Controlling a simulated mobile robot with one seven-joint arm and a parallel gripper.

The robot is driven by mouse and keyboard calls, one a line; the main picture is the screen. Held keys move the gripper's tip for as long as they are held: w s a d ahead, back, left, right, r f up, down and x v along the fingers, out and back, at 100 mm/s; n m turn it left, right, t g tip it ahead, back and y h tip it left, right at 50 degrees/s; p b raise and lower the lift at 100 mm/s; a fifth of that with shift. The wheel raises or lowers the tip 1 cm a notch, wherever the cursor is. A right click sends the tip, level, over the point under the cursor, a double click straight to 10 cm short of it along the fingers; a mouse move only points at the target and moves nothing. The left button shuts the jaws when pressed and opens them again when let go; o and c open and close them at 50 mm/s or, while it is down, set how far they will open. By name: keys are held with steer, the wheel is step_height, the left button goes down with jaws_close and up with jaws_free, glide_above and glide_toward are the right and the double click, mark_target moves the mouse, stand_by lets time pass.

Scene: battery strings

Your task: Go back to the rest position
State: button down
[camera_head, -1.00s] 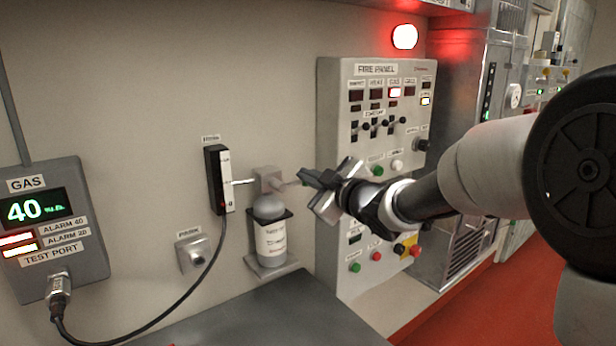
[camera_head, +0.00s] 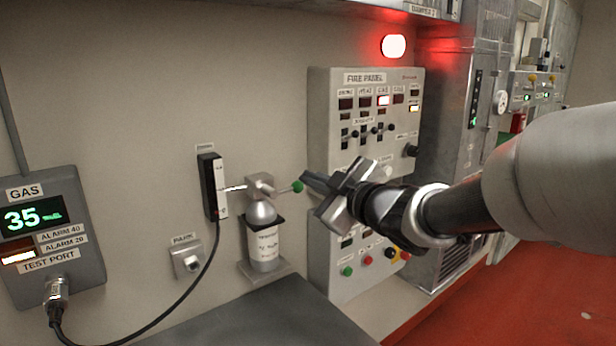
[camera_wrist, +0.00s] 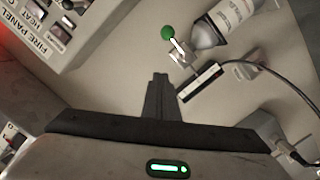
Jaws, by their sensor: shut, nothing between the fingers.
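My gripper (camera_head: 312,181) is shut and empty. In the head view its fingertips are just right of the green knob (camera_head: 297,187) on the lever of the gas bottle's valve (camera_head: 260,186). In the wrist view the closed fingers (camera_wrist: 158,92) point toward the wall, and the green knob (camera_wrist: 168,33) is beyond them with a visible gap. The gas bottle (camera_head: 264,242) stands upright in a wall bracket.
The fire panel (camera_head: 330,110) is behind my gripper, with a lit red lamp (camera_head: 394,46) above. The gas meter (camera_head: 40,240) at left reads 35 with one amber light lit. A grey surface (camera_head: 260,318) lies below the bottle. Red floor (camera_head: 560,290) is clear at right.

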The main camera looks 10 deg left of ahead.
steer(key=s+d+m+h+p, duration=0.1)
steer(key=s+d+m+h, duration=0.25)
steer(key=d, duration=0.45)
steer(key=s+d+r+m+h+p, duration=0.15)
steer(key=d+m+h, duration=0.25)
steer(key=d, duration=0.4)
steer(key=s+d+f+m+h+p, duration=0.15)
steer(key=s+d+m+h, duration=0.25)
steer(key=d, duration=0.4)
steer(key=s+d+f+m+g+p, duration=0.1)
steer(key=s+f+m+g, duration=0.1)
steer(key=s, duration=0.7)
steer(key=s+d+f+m+g+p, duration=0.1)
steer(key=s+d+f+m+g, duration=0.1)
steer(key=s, duration=0.8)
steer(key=shift+f+m+g, duration=0.65)
steer(key=shift+f+g, duration=0.05)
steer(key=shift+g, duration=0.5)
steer(key=shift+a, duration=0.1)
